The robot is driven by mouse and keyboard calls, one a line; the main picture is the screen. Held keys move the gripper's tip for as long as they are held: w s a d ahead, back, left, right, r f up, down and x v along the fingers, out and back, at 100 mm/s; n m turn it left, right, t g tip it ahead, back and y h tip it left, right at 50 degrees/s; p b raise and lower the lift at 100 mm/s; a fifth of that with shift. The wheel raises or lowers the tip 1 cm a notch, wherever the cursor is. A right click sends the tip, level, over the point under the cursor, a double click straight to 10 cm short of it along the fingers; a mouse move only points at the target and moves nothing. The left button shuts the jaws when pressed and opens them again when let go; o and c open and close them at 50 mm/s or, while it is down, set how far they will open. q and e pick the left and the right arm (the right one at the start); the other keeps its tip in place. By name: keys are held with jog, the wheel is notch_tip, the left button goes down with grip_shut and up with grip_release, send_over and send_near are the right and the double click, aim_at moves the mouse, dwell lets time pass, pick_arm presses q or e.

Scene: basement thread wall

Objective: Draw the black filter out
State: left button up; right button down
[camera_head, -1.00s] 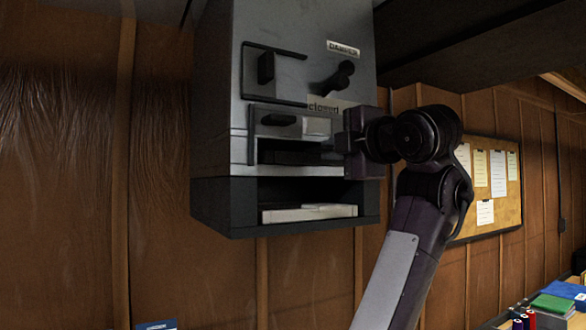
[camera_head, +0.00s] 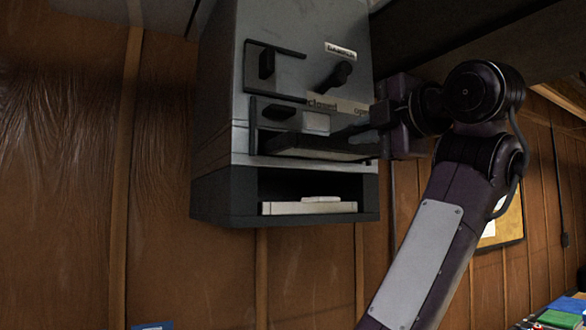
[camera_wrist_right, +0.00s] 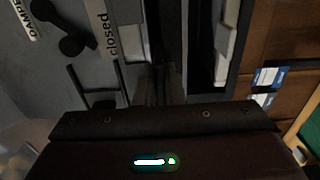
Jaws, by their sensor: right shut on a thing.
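The black filter (camera_head: 315,150) is a dark flat slab in the slot of the grey wall unit (camera_head: 300,45). It sticks partly out of the unit's front, above the open lower compartment. My right gripper (camera_head: 372,126) is at the filter's right front end and is shut on it; the fingertips are hard to make out. In the right wrist view, a dark strip, likely the filter (camera_wrist_right: 158,80), runs up from the gripper, and the rest is hidden. My left gripper is not in view.
The lower compartment holds a pale flat slab (camera_head: 308,207). A dark knob (camera_head: 337,76) and a handle (camera_head: 266,65) stand out from the unit above the slot. A dark overhead beam (camera_head: 460,45) crosses at the upper right. The wood wall at left is clear.

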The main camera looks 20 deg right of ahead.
jog(key=s+b, duration=1)
jog(key=s, duration=0.1)
jog(key=shift+s+d, duration=0.4)
jog(key=shift+d, duration=0.05)
jog(key=shift+b, duration=0.3)
jog(key=s, duration=0.1)
jog(key=s+r+b, duration=0.1)
jog(key=s+r, duration=0.1)
jog(key=s, duration=0.1)
jog(key=shift+d, duration=0.2)
dwell(0.5)
